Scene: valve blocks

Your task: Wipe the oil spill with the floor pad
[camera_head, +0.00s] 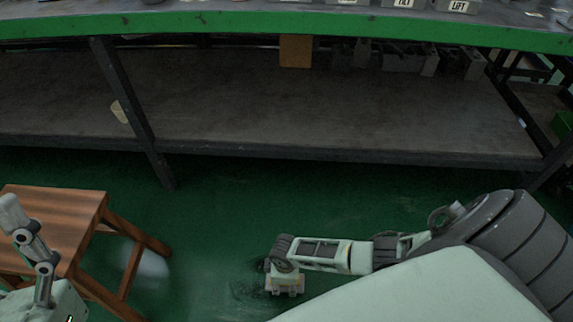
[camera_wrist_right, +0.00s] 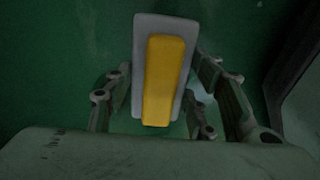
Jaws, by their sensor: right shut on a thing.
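The floor pad (camera_wrist_right: 138,95), a grey plate with a yellow grip block (camera_wrist_right: 162,80), lies between the fingers of my right gripper (camera_wrist_right: 160,88) in the right wrist view. The right gripper is shut on it. In the head view the right gripper (camera_head: 284,284) points down low over the green floor, and the pad is mostly hidden beneath it. The oil spill (camera_head: 243,290) shows as a dark smear on the floor beside and around the right gripper. My left gripper (camera_head: 36,255) is at the left edge, in front of the stool; its opening is unclear.
A wooden stool (camera_head: 70,215) stands at the left. A workbench with a green edge (camera_head: 250,22) and a low grey shelf (camera_head: 300,110) runs across the back, with dark legs (camera_head: 130,110). The floor between the shelf and the right gripper is clear.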

